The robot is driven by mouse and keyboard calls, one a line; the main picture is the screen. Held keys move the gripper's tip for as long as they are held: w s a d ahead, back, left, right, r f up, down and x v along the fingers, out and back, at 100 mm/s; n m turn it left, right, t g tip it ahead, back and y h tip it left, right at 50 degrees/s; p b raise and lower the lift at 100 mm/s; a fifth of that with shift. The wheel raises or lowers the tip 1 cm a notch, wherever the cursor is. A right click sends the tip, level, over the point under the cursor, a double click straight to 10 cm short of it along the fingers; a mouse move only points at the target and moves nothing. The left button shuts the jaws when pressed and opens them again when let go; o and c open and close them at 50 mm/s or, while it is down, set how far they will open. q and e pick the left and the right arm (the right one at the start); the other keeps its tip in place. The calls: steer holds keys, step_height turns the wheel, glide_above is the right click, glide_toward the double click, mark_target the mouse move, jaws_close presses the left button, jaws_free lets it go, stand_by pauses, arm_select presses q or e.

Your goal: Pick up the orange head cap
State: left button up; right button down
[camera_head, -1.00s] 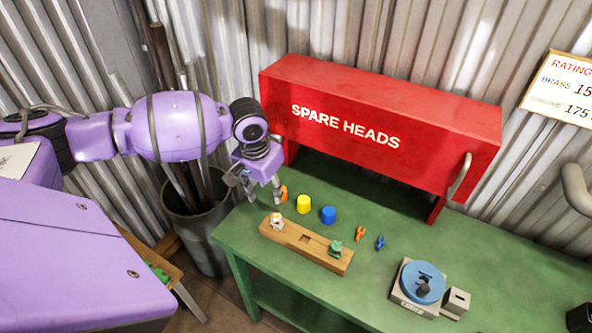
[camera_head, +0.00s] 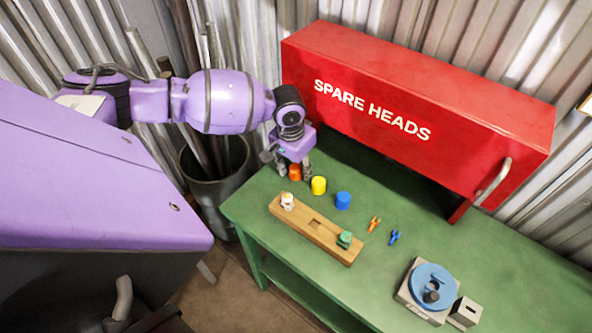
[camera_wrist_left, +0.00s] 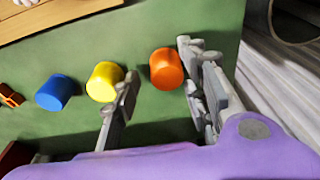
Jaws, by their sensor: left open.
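The orange head cap (camera_head: 295,172) is a small cylinder standing on the green table (camera_head: 251,204), left of the yellow cap (camera_head: 318,185) and the blue cap (camera_head: 343,200). My left gripper (camera_head: 294,172) is low over the table with its fingers on either side of the orange cap. In the left wrist view, the orange cap (camera_wrist_left: 166,69) shows just beyond and between the two open fingertips (camera_wrist_left: 158,75), nearer the right finger. I see a gap to the left finger; contact on the right is unclear. My right gripper is not in view.
A wooden block (camera_head: 318,232) with a white piece (camera_head: 287,201) and a green piece (camera_head: 345,239) lies in front of the caps. The red SPARE HEADS cabinet (camera_head: 440,110) stands behind. Orange (camera_head: 374,224) and blue clips (camera_head: 394,237) and a blue-topped device (camera_head: 432,283) are right.

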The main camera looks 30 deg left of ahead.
arm_select(q)
steer(key=c, duration=0.7)
steer(key=shift+r, duration=0.15)
